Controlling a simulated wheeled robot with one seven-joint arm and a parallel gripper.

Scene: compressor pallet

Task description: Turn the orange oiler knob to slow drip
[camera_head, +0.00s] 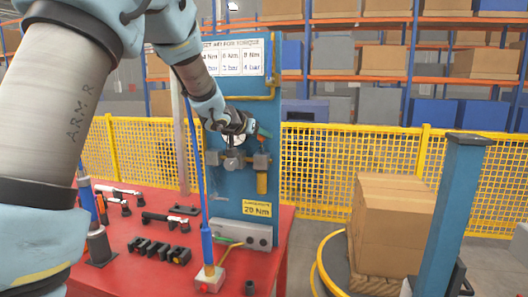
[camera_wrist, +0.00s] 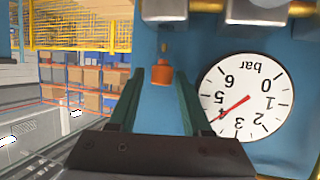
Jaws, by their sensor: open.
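The orange oiler knob (camera_wrist: 162,76) shows in the wrist view, in front of the blue panel (camera_wrist: 170,28). My gripper (camera_wrist: 160,85) is open, with one green finger on each side of the knob in the picture. Gaps show on both sides of the knob. I cannot tell whether the fingertips reach its depth. In the head view my gripper (camera_head: 262,132) is at the panel, above the grey fittings and yellow bowl (camera_head: 262,183). The knob cannot be made out there.
A round white pressure gauge (camera_wrist: 245,96) is close to the right finger in the wrist view. Metal fittings (camera_wrist: 255,10) run along the top there.

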